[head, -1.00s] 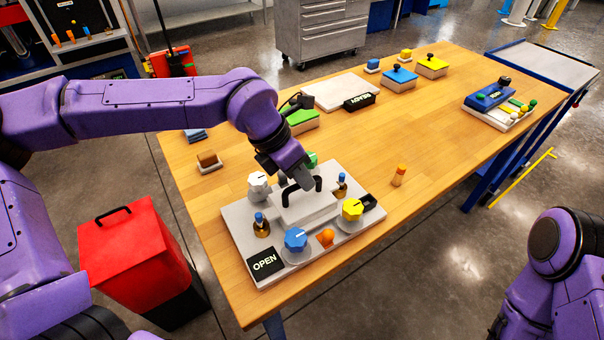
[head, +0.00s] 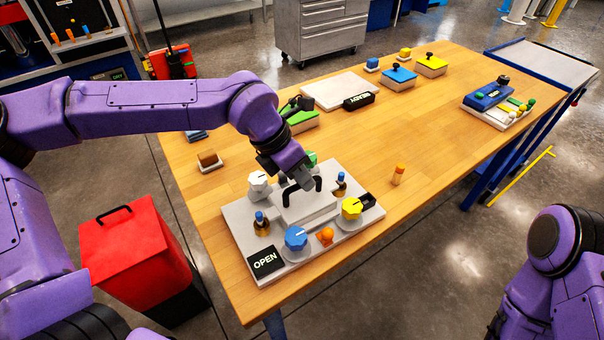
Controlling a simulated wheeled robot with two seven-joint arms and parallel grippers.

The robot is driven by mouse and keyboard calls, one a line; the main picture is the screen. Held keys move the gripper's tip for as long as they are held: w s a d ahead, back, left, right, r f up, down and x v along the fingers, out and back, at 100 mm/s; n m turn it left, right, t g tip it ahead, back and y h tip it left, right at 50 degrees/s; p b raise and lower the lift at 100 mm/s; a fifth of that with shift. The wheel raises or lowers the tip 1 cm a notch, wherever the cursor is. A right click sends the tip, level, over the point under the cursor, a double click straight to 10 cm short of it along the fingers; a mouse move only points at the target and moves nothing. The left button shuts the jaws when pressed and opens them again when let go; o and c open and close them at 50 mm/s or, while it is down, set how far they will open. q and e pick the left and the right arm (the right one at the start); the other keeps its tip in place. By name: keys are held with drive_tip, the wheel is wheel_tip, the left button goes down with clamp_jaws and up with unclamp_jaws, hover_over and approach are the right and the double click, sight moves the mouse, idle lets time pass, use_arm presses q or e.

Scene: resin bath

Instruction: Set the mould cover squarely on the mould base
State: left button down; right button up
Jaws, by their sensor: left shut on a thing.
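The mould cover (head: 303,205) is a pale grey block with a black arched handle, over the middle of the grey plate. I take this plate to be the mould base (head: 232,216). My left gripper (head: 301,185) comes down from above and is shut on the cover's handle. The cover looks about level. I cannot tell whether it rests on the base or hangs slightly above it, and its far side is hidden by my wrist. My right gripper is out of view; only part of my right arm shows at the lower right.
An orange-capped peg (head: 398,174) stands to the right. The table's right front is clear.

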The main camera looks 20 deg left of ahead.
use_arm(q)
drive_tip(key=shift+f, duration=0.15)
idle(0.8)
drive_tip(key=c, duration=1.1)
unclamp_jaws()
drive_tip(key=shift+o, duration=0.2)
